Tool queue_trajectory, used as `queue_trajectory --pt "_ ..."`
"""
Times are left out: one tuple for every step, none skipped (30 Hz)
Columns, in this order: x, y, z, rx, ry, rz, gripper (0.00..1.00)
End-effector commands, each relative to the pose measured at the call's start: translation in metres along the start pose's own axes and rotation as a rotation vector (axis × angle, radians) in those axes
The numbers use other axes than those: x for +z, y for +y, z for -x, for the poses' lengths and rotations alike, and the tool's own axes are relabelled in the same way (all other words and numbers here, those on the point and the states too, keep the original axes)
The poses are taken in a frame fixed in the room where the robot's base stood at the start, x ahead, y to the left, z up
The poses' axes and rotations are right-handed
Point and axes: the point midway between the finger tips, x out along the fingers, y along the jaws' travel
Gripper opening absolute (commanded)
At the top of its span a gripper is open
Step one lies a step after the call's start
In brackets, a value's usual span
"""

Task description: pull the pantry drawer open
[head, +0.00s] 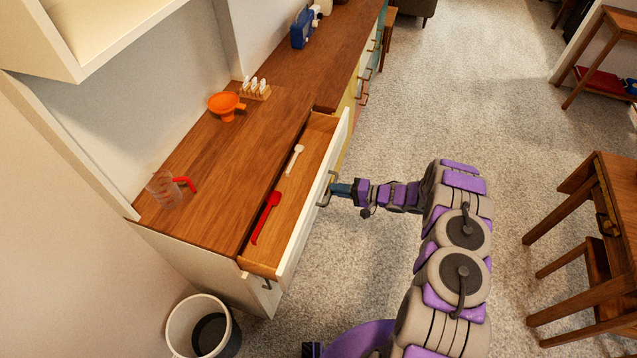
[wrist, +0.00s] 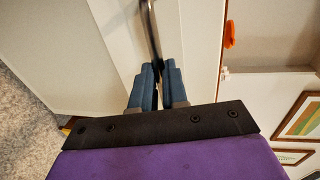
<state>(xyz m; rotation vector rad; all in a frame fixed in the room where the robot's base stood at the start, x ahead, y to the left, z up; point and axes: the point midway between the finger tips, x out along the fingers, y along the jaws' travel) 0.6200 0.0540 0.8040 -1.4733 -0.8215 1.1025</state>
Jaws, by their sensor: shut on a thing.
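The pantry drawer (head: 337,140) stands pulled out from under the wooden counter in the head view, with its inside showing. A red spatula (head: 265,217) and a white utensil (head: 294,159) lie in it. My gripper (head: 331,189) is at the drawer's front, shut on the metal bar handle (head: 324,188). In the wrist view the handle (wrist: 150,30) runs down between the blue fingers of my gripper (wrist: 158,75), and the pale drawer front is behind it.
A bin (head: 198,325) stands on the floor at the near left. A wooden table (head: 610,215) is at right. Carpet between is clear.

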Motion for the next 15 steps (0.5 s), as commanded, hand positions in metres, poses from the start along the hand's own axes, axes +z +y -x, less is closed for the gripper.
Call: queue_trajectory --pt "0.000 0.005 0.013 0.004 0.004 -0.003 0.00" --pt "0.000 0.006 0.019 0.003 0.004 -0.003 0.00" --pt "0.000 0.008 0.027 0.003 0.003 -0.003 0.00" --pt "0.000 0.009 0.033 0.002 0.003 -0.003 0.00" --pt "0.000 0.011 0.038 0.002 0.002 -0.003 0.00" --pt "0.000 0.012 0.044 0.002 0.002 -0.003 0.00" --pt "0.000 0.013 0.049 0.002 0.002 -0.003 0.00" --pt "0.000 0.014 0.053 0.002 0.002 -0.003 0.00" --pt "0.000 0.015 0.058 0.002 0.002 -0.003 0.00" --pt "0.000 0.016 0.062 0.002 0.002 -0.003 0.00" --pt "0.000 0.017 0.065 0.003 0.001 -0.003 0.00" --pt "0.000 0.017 0.068 0.003 0.001 -0.003 0.00" --pt "0.000 0.018 0.070 0.003 0.001 -0.003 0.00" --pt "0.000 0.018 0.072 0.004 0.001 -0.003 0.00" --pt "0.000 0.019 0.074 0.004 0.001 -0.003 0.00"
